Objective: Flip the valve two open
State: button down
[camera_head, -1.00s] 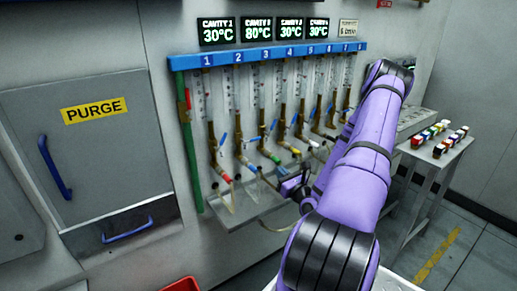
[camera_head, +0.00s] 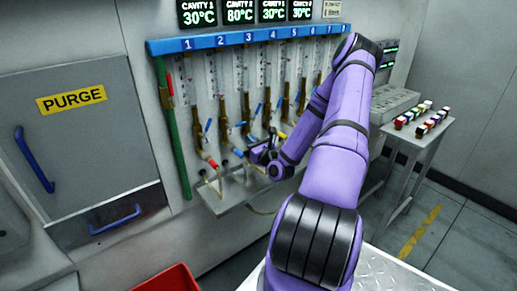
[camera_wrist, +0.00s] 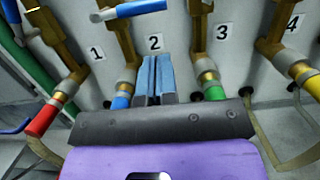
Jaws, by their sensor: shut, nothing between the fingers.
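Valve two is a brass pipe (camera_head: 223,118) in the head view, second from the left under the blue numbered rail. Its blue lever (camera_wrist: 138,10) points sideways to the right at the top of the wrist view, and a blue collar (camera_wrist: 122,96) is at the pipe's lower end. The label "2" (camera_wrist: 155,42) is just right of this pipe. My gripper (camera_wrist: 156,60) is shut and empty, with fingertips below that label, between the blue and green collars and below the lever. It also shows in the head view (camera_head: 258,150), in front of the lower pipes.
Valve one's pipe (camera_wrist: 62,45) with a red collar stands left. Valve three's pipe (camera_wrist: 203,45) with a green collar stands close on the right of my fingers. A metal shelf (camera_head: 226,194) sits below the pipes. A side table (camera_head: 418,142) holds small coloured items.

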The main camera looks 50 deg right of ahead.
aim_at(241, 124)
jog(key=shift+w+d+r, duration=0.15)
jog(key=shift+w+r, duration=0.4)
jog(key=shift+r, duration=0.3)
jog(key=shift+w+d+r, duration=0.15)
jog(key=shift+w+r, duration=0.4)
jog(key=shift+r, duration=0.3)
